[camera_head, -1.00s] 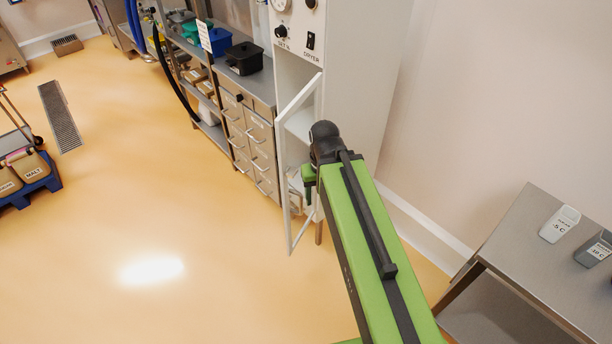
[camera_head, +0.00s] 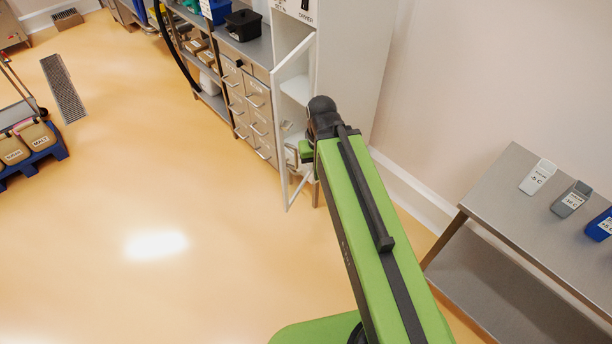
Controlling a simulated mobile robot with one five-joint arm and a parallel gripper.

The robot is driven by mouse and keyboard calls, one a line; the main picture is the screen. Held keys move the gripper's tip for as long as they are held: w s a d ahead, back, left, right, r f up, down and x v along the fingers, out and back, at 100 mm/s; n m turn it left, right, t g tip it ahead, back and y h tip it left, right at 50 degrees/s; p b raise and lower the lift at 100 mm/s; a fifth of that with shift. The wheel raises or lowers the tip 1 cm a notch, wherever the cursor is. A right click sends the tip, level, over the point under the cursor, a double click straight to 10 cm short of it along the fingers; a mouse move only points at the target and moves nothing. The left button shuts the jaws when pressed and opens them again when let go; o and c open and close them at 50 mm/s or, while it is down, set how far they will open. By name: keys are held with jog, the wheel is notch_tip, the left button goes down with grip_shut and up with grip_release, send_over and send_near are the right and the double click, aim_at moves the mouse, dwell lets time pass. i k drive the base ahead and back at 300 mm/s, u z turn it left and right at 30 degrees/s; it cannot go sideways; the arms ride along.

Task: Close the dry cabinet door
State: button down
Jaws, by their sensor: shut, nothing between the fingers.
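The dry cabinet (camera_head: 352,60) is a tall white unit against the wall at the top centre. Its white-framed door (camera_head: 279,130) stands open, swung out from the front, with pale shelves showing behind the frame. My green arm reaches up from the bottom right towards the cabinet, and its dark wrist joint covers part of the lower opening. My gripper (camera_head: 306,152) shows only in part beside the wrist, in front of the lower opening. It is shut and holds nothing. Whether it touches the door cannot be told.
A steel drawer unit (camera_head: 250,105) with a black bin (camera_head: 243,25) on top stands left of the cabinet. A blue pallet (camera_head: 50,157) with sacks is at the far left. The floor between is clear.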

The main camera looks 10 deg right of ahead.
aim_at(309, 43)
jog(key=z, duration=0.5)
jog(key=k, duration=0.15)
jog(key=u, duration=1.4)
jog(key=i, duration=0.75)
jog(key=u, duration=0.2)
